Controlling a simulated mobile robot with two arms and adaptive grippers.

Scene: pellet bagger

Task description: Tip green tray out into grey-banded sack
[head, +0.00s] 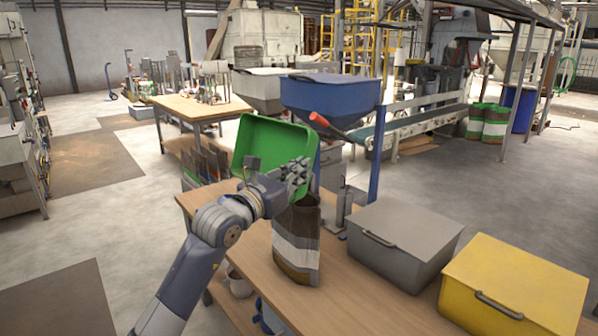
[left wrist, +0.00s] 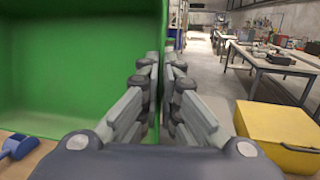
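The green tray (head: 262,146) is tilted steeply, with its inside facing me, above the near bench. No contents show in the part of it I can see. My left gripper (head: 297,172) is shut on the tray's wall at its lower right; the green tray also fills the left of the left wrist view (left wrist: 70,65), its wall between the fingers (left wrist: 163,85). The grey-banded sack (head: 297,243), brown with a pale band, stands upright on the bench just below the gripper. Its mouth is partly hidden by the gripper. My right gripper is not in view.
A grey lidded box (head: 405,235) and a yellow lidded box (head: 515,285) stand on the bench to the right of the sack. A blue hopper (head: 330,95) and a red-handled lever (head: 320,119) are behind the tray. A white bucket (head: 239,283) sits below the bench's left edge.

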